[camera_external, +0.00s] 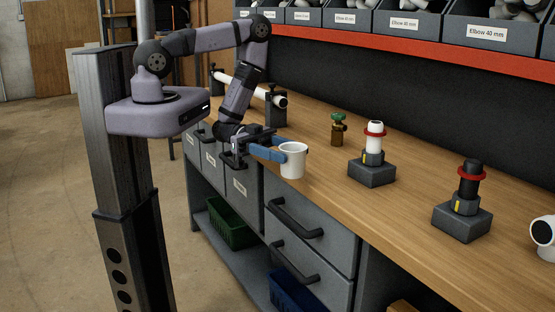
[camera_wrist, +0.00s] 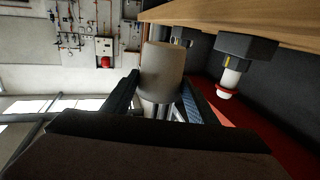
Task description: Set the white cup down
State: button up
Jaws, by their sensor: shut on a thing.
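The white cup (camera_external: 292,163) is upright at the front edge of the wooden bench (camera_external: 330,181), above the grey drawers. My gripper (camera_external: 290,151) reaches in from the left with its blue fingers shut on the cup. In the wrist view the cup (camera_wrist: 163,66) sits between the fingers of my gripper (camera_wrist: 160,98), with the bench edge (camera_wrist: 225,14) close by. I cannot tell whether the cup's base touches the bench top or is slightly above it.
A brass valve with a green handle (camera_external: 338,129) stands behind the cup. Right of it are a block with a white fitting (camera_external: 374,141) and one with a black fitting (camera_external: 468,182). A white pipe (camera_external: 250,89) lies at the left. Bare wood lies between cup and blocks.

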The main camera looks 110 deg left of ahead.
jog(key=w+a+r+n+y+b, duration=0.1)
jog(key=a+r+y+b, duration=0.1)
jog(key=a, duration=0.8)
jog(key=s+a+r+n+y+b, duration=0.2)
jog(key=s+a+n+y, duration=0.15)
jog(key=a, duration=0.45)
jog(key=s+a+r+n+y+b, duration=0.1)
jog(key=s+a+n+y, duration=0.3)
jog(key=a, duration=0.5)
jog(key=s+a+r+n+y+b, duration=0.2)
jog(key=s+a+y, duration=0.35)
jog(key=a, duration=0.25)
jog(key=shift+t, duration=0.4)
jog(key=shift+w+a+f+p, duration=0.1)
jog(key=shift+w+f+p, duration=0.05)
jog(key=shift+f, duration=1)
jog(key=shift+w+a+f+p, duration=0.1)
jog(key=shift+f+p, duration=0.05)
jog(key=shift+f, duration=0.95)
jog(key=shift+w+f+p, duration=0.15)
jog(key=shift+f, duration=1)
jog(key=shift+f, duration=1.85)
jog(key=shift+f, duration=0.1)
